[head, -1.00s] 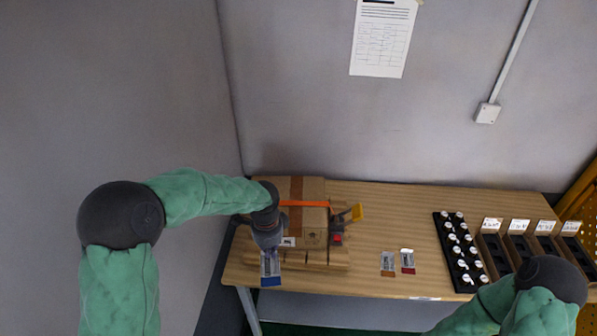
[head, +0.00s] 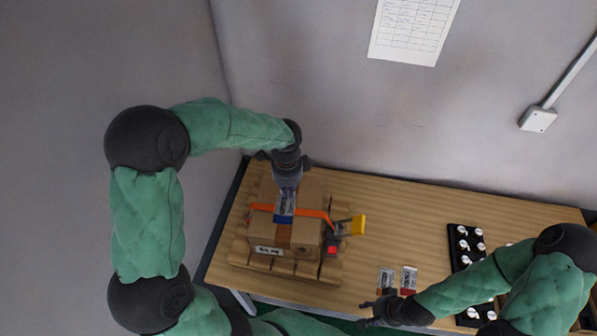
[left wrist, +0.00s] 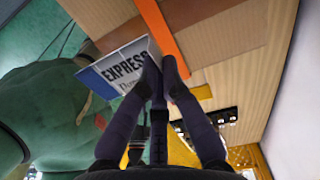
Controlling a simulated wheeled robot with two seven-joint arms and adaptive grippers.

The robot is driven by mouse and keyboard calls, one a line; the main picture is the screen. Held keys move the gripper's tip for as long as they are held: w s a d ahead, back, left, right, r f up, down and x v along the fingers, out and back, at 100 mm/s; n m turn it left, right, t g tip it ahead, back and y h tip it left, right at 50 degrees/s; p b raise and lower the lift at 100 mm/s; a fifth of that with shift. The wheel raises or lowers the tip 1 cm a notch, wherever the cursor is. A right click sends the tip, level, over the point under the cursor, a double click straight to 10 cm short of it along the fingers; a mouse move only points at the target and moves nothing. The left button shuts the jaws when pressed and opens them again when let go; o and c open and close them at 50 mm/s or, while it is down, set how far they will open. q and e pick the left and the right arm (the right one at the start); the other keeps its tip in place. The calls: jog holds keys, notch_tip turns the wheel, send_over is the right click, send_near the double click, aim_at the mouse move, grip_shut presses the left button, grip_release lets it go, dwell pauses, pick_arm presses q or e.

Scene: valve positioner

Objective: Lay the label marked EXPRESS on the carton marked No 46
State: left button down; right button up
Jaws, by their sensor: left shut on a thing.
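A brown carton (head: 255,230) stands on a pallet (head: 290,268) at the table's left end. A small white marking (head: 268,250) is on its front; I cannot read its number surely. My left gripper (head: 286,190) is over the carton, shut on a white label with a blue band (head: 285,204). In the left wrist view the label (left wrist: 123,66) reads EXPRESS and hangs tilted from the fingertips (left wrist: 160,68). Whether it touches the carton I cannot tell. My right gripper (head: 372,312) is empty near the table's front edge, its fingers apart.
An orange strap (head: 312,213) crosses the carton, with a tool with a yellow handle (head: 357,225) at its right. Two other labels, one brown-banded (head: 386,280), one red-banded (head: 409,280), lie on the table (head: 420,215). A black rack (head: 468,262) with white-topped pieces stands farther right.

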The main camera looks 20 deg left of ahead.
aim_at(288, 198)
pick_arm(q)
jog(key=shift+s, duration=0.4)
jog(key=shift+f+b, duration=0.2)
jog(key=shift+b, duration=0.1)
notch_tip(288, 198, down, 3)
jog(key=shift+w+f+b, duration=0.1)
jog(key=shift+w+b, duration=0.05)
jog(key=shift+b, duration=1.05)
notch_tip(288, 198, down, 4)
jog(key=b, duration=0.2)
jog(key=shift+b, duration=0.35)
pick_arm(e)
jog(key=f, duration=0.5)
jog(key=shift+s+f, duration=0.25)
jog(key=shift+f, duration=0.05)
jog(key=shift+r, duration=0.1)
pick_arm(q)
jog(key=shift+f, duration=0.4)
pick_arm(e)
jog(key=shift+f, duration=0.25)
pick_arm(q)
jog(key=c, duration=1.3)
grip_release()
jog(key=shift+c, duration=0.2)
